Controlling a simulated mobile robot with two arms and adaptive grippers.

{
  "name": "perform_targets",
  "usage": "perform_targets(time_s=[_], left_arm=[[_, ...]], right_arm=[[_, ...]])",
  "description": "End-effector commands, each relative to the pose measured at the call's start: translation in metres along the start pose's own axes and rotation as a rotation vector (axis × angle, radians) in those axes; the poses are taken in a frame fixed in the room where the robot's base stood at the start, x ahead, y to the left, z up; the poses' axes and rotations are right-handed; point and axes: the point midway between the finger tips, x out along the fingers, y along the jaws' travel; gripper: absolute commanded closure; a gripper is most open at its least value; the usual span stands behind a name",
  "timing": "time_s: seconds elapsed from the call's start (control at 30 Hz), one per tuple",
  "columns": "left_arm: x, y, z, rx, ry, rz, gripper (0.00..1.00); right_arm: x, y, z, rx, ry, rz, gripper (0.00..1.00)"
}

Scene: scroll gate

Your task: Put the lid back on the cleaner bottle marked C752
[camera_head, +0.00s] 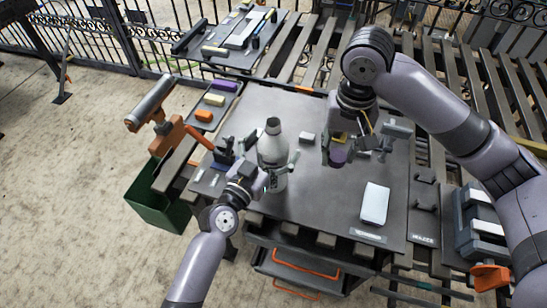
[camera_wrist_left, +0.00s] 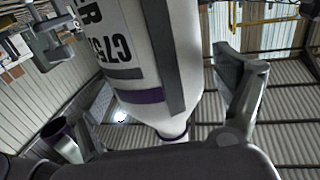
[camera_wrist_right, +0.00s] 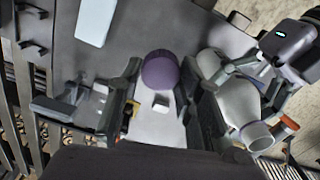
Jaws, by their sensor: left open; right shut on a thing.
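The white cleaner bottle (camera_head: 273,148) stands upright on the dark table with its grey neck uncapped. Its C752 marking and purple band show in the left wrist view (camera_wrist_left: 150,70), and its open neck in the right wrist view (camera_wrist_right: 240,100). My left gripper (camera_head: 262,162) is open, with its fingers on either side of the bottle. My right gripper (camera_head: 337,150) is shut on the purple lid (camera_head: 338,158), to the right of the bottle and apart from it. The lid sits between the fingertips in the right wrist view (camera_wrist_right: 160,70).
A white box (camera_head: 375,203) lies at the table's front right, and a small white block (camera_head: 307,137) lies behind, between bottle and lid. A tray (camera_head: 210,105) with coloured blocks is at the back left. A green bin (camera_head: 150,195) stands left of the table. The centre front is clear.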

Motion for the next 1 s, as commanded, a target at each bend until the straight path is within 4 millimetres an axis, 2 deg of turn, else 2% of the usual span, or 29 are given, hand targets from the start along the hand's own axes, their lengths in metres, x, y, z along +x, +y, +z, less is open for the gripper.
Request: perform_targets(time_s=[0.37,1.0], left_arm=[[0.0015,0.0001,0.0008,0.0,-0.001,0.0,0.13],[0.0013,0.0,0.0008,0.0,-0.001,0.0,0.56]], right_arm=[[0.0001,0.0,0.0,0.0,0.0,0.0,0.78],[0.0,0.0,0.0001,0.0,0.0,0.0,0.78]])
